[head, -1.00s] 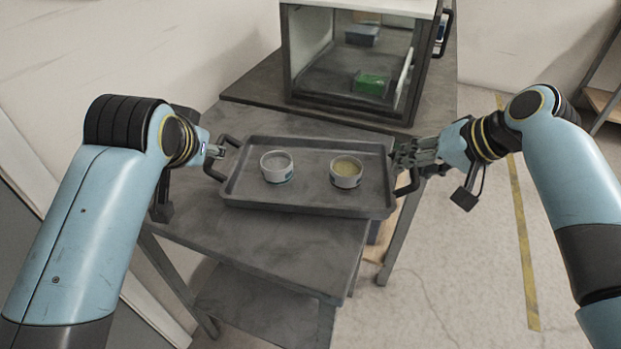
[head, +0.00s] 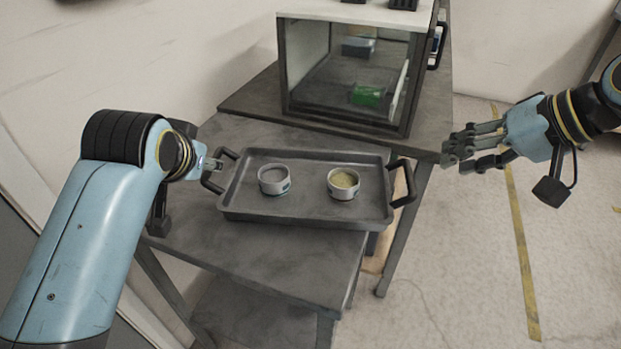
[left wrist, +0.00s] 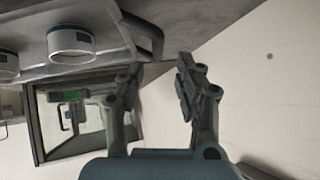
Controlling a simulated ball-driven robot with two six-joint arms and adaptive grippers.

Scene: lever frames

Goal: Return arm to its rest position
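A dark grey tray (head: 300,219) sits on the grey table, with a black handle at each end. It holds a white bowl of grey contents (head: 274,179) and a white bowl of yellowish contents (head: 343,183). My left gripper (head: 214,164) is beside the tray's left handle (head: 211,180). In the left wrist view my left gripper's fingers (left wrist: 160,88) are spread apart, with the handle (left wrist: 150,35) past their tips; I cannot tell if they touch. My right gripper (head: 461,152) is open and empty in the air, right of the tray's right handle (head: 405,183) and clear of it.
Open floor with a yellow line (head: 522,250) lies to the right. The wall is close on the left.

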